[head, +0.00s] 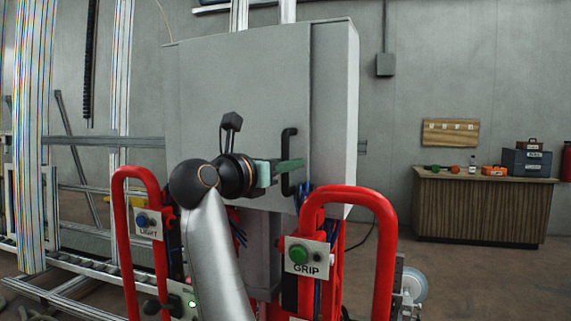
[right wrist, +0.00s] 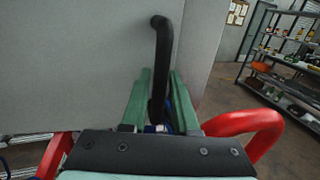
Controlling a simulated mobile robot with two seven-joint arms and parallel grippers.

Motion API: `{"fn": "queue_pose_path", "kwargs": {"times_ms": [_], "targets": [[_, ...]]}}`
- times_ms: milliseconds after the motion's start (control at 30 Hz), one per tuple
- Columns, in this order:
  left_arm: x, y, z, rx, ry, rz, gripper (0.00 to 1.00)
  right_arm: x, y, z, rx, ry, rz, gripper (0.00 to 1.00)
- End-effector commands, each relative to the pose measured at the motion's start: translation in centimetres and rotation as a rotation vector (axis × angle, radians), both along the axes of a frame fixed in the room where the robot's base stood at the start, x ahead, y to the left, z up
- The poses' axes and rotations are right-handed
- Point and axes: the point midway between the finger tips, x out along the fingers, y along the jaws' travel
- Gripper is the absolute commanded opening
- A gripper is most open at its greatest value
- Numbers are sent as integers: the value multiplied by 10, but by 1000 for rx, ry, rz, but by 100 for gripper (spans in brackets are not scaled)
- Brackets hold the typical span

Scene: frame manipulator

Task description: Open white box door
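The white box (head: 335,110) is a tall pale grey-white cabinet, and its door (head: 240,85) faces me and looks closed. A black vertical handle (head: 288,150) is on the door near its right edge. My right gripper (head: 290,165) is at the handle, with its green fingers pointing right in the head view. In the right wrist view, the handle (right wrist: 161,60) runs down between the two spread fingers, with a visible gap on the right side. Whether either finger touches it is unclear. My left gripper is not in view.
Red tube frames (head: 375,205) with button boxes stand in front of the box, low on both sides. Aluminium rails (head: 30,140) are at the left. A wooden cabinet (head: 480,212) with tools stands far right. Floor between is open.

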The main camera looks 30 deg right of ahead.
Motion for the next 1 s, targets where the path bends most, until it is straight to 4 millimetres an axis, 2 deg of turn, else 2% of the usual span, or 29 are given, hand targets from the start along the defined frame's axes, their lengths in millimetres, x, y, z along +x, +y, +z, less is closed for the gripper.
{"fn": "queue_pose_path", "kwargs": {"times_ms": [33,233,1000], "targets": [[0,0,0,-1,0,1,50,0,0,0,0,0,0,21],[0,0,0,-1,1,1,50,0,0,0,0,0,0,0],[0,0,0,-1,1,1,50,0,0,0,0,-1,0,0]]}}
